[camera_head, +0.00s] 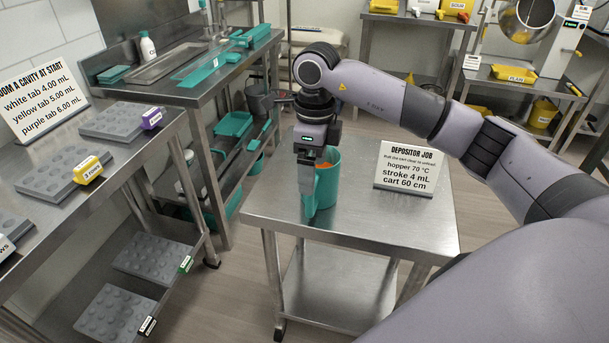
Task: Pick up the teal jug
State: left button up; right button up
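The teal jug (329,183) stands upright near the back left of the steel cart top (395,226), with something orange visible inside its rim. Its handle side (309,200) faces the left front. My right gripper (306,184) comes down from above at the handle, with its fingers pointing down. The fingers overlap the handle in this view, and their gap is hidden, so I cannot tell whether they are closed on it. My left gripper is not in view.
A white depositor job sign (406,166) stands on the cart, right of the jug. The cart's front is clear. A left bench holds grey moulds (58,179) with coloured tabs. A steel table (196,92) with teal tools stands behind, and yellow trays (513,74) sit back right.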

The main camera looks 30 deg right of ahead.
jog(key=shift+w+d+r, duration=0.15)
jog(key=shift+w+d, duration=0.15)
jog(key=shift+w, duration=0.05)
notch_tip(320, 180, down, 7)
jog(key=shift+r+p, duration=0.1)
jog(key=shift+p, duration=0.55)
jog(key=shift+w, duration=0.1)
grip_shut()
